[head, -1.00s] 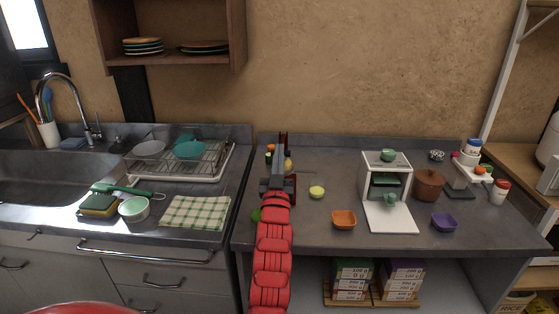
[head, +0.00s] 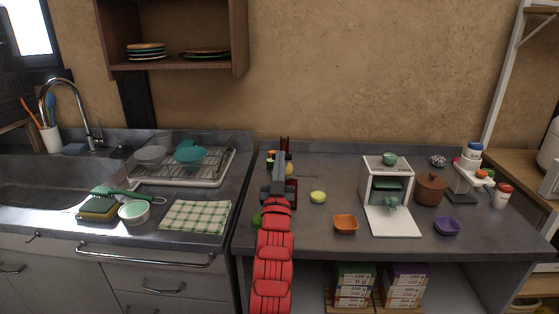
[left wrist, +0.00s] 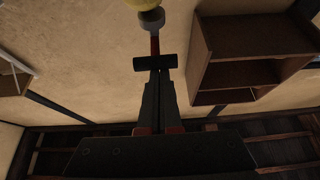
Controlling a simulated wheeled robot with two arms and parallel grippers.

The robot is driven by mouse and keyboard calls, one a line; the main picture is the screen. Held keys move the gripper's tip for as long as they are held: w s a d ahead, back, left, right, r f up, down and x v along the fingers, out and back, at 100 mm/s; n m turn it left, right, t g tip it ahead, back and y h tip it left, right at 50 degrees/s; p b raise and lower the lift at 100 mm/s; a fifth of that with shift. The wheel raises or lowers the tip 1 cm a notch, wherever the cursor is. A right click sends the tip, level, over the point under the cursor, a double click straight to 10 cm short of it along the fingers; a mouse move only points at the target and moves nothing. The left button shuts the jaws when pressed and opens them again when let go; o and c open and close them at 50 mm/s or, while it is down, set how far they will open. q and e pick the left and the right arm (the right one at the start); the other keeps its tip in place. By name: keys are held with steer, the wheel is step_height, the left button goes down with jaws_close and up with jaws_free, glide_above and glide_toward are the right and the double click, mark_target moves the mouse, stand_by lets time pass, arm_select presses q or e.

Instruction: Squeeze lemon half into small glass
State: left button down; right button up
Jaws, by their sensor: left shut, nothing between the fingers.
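A pale yellow-green round piece (head: 318,197), which looks like the lemon half, lies on the grey counter just right of my left arm. My left gripper (head: 284,146) reaches over the counter toward the wall, shut and empty. A yellow rounded thing (head: 290,169) shows partly behind it; I cannot tell what it is. In the left wrist view the closed fingers (left wrist: 155,64) point toward a yellow and grey thing (left wrist: 150,14) at the top edge. I cannot make out a small glass. My right gripper is not in view.
An orange bowl (head: 345,224), a white box-like appliance (head: 393,220), a brown pot (head: 430,188) and a purple bowl (head: 447,226) stand to the right. A green thing (head: 257,219) is partly hidden by my arm. The sink and dish rack (head: 185,178) are at left.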

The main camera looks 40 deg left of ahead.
arm_select(q)
steer(key=s+d+p, duration=0.1)
steer(key=s+d, duration=0.3)
steer(key=s, duration=0.3)
steer(key=shift+f, duration=0.45)
steer(key=shift+d, duration=0.1)
